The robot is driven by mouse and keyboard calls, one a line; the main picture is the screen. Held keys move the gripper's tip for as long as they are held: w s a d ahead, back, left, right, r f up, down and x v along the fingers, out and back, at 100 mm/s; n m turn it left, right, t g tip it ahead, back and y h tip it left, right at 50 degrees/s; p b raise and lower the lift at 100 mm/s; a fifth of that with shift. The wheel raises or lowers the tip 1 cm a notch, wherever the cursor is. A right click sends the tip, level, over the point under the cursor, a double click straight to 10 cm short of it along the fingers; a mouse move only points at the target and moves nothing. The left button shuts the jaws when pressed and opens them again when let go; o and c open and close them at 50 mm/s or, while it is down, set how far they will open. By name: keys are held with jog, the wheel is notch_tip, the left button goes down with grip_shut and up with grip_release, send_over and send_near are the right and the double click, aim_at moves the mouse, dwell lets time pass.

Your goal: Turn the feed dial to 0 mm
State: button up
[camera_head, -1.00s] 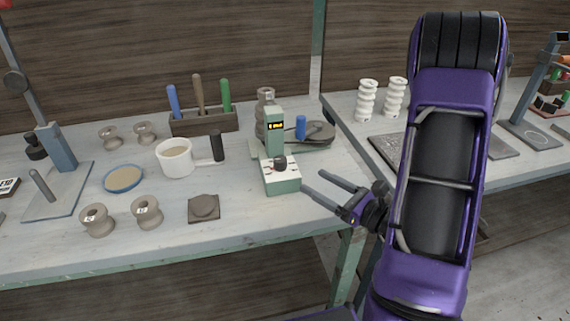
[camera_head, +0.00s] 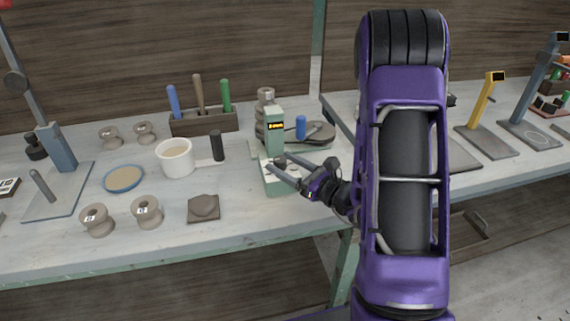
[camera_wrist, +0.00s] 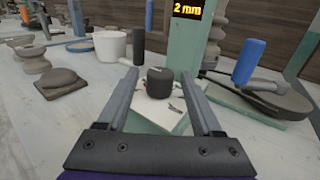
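The feed dial (camera_wrist: 159,83) is a dark round knob on the white top of a green machine base (camera_head: 277,186). In the wrist view it stands between the two fingers of my gripper (camera_wrist: 161,88), with visible gaps on both sides. My gripper (camera_head: 275,170) is open and its fingers reach over the machine's base. In the head view the fingers mostly hide the dial. The lit display (camera_wrist: 188,9) on the green column reads 2 mm; it also shows in the head view (camera_head: 276,125), too small to read surely.
A black handle (camera_head: 217,146) and a white cup (camera_head: 175,158) stand left of the machine. A blue handle (camera_wrist: 249,61) on a grey disc stands to its right. A clay piece on a square bat (camera_head: 203,208) lies front left. Bare bench shows in front.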

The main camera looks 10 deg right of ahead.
grip_shut()
jog(key=shift+y, duration=0.3)
jog(key=shift+w+d+n+g+y+b, duration=0.15)
jog(key=shift+n+g+y+b, duration=0.15)
jog(key=shift+n+g+y, duration=0.45)
jog(key=shift+w+n+g+y, duration=0.1)
jog(key=shift+n+g+y, duration=1.4)
jog(key=shift+g, duration=0.35)
jog(key=shift+o, duration=0.9)
grip_release()
jog(key=shift+d, duration=0.1)
